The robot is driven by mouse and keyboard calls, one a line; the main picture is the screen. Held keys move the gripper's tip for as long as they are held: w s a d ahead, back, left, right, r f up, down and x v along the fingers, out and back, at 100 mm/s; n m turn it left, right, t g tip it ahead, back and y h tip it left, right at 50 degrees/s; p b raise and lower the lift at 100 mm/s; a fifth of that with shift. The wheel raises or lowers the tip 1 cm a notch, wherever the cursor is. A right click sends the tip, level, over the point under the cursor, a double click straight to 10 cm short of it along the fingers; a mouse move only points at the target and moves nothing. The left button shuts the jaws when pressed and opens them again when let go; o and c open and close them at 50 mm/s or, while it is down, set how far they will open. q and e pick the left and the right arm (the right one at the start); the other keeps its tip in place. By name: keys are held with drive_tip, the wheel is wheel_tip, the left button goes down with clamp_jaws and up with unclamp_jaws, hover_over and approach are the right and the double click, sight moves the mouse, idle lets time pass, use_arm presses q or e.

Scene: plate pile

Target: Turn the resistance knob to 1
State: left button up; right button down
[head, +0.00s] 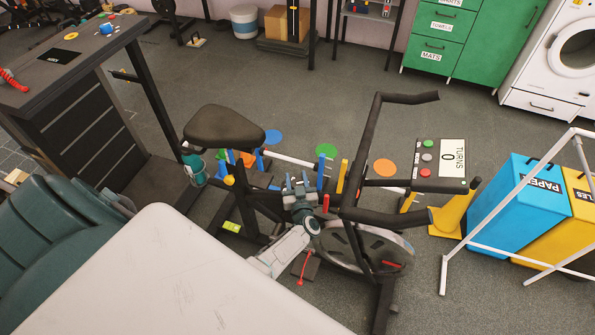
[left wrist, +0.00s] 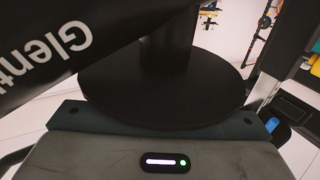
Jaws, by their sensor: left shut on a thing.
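The exercise bike stands in the middle of the head view, with a black seat (head: 224,128) and black handlebars (head: 405,97). My left gripper (head: 302,186) is at the bike's frame, between seat and handlebars, shut on what appears to be the resistance knob. In the left wrist view a round black disc (left wrist: 160,98) with a black post lies close against the gripper body. A black tube with white lettering (left wrist: 75,40) crosses above it. The knob's markings are hidden, so its setting cannot be read. My right gripper is not in view.
Blue (head: 518,195) and yellow (head: 575,215) bins stand at the right behind a white frame (head: 450,240). A teal armchair (head: 50,245) fills the lower left. Coloured discs lie on the floor.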

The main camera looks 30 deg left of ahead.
use_arm(q)
drive_tip(key=shift+a+r+n+g+y, duration=0.1)
drive_tip(key=shift+n+g+y, duration=0.8)
drive_tip(key=shift+g+y, duration=0.1)
drive_tip(key=shift+s, duration=0.1)
drive_tip(key=o, duration=1)
drive_tip(key=shift+c, duration=0.2)
wheel_tip(320, 180, up, 4)
drive_tip(key=shift+s+f+p, duration=0.1)
drive_tip(key=shift+s+p, duration=0.05)
drive_tip(key=shift+p, duration=0.2)
drive_tip(key=s+d+r+b, duration=0.1)
drive_tip(key=s+d, duration=0.7)
drive_tip(key=s, duration=0.5)
drive_tip(key=shift+s+d, duration=0.15)
drive_tip(key=shift+d, duration=0.1)
